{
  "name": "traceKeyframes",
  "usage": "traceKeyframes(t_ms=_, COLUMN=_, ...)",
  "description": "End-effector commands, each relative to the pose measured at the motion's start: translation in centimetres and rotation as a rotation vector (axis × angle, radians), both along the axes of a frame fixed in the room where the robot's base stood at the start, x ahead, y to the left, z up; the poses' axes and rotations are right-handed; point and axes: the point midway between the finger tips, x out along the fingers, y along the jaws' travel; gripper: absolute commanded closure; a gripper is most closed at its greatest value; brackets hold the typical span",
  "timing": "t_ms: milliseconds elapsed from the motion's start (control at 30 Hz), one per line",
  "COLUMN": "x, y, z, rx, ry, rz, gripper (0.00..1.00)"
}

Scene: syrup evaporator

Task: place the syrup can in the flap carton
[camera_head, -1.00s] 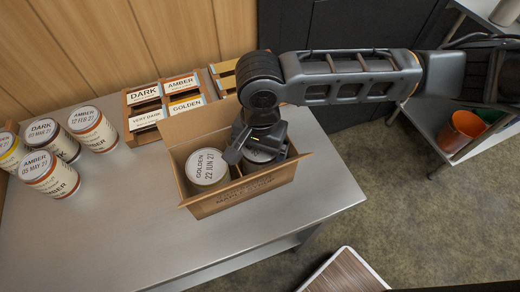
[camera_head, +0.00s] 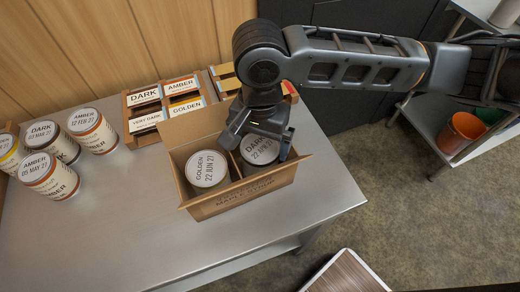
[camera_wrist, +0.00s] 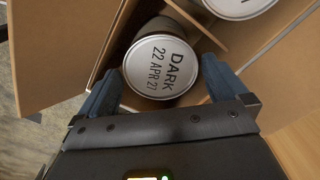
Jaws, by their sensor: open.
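The flap carton (camera_head: 236,203) stands open on the metal table, with a divider between two compartments. A can with a white lid reading DARK 22 APR 27 (camera_wrist: 160,66) stands in the right compartment; its lid (camera_head: 260,149) also shows in the head view. A can reading GOLDEN 22 JUN 27 (camera_head: 207,168) sits in the left compartment. My gripper (camera_wrist: 158,92) is open, its blue-grey fingers on either side of the dark can's lid. In the head view it hangs over the right compartment. Whether the fingers touch the can is unclear.
Several cans (camera_head: 92,130) stand at the left of the table. Wooden racks with label cards (camera_head: 165,102) stand behind the carton against the wall. The front of the table (camera_head: 120,235) is clear. A shelf with an orange bucket (camera_head: 460,132) is at the right.

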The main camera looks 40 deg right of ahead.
Motion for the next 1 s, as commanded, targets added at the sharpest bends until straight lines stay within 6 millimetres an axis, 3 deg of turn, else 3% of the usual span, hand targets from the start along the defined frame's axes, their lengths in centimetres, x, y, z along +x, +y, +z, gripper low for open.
traceKeyframes(t_ms=200, x=0.0, y=0.1, z=4.3, rx=0.001, ry=-0.002, rz=0.001, gripper=0.0)
traceKeyframes(t_ms=400, x=0.0, y=0.0, z=6.5, rx=0.0, ry=-0.001, rz=0.001, gripper=0.0)
traceKeyframes(t_ms=1000, x=0.0, y=0.0, z=7.0, rx=0.0, ry=0.0, rz=0.0, gripper=0.0)
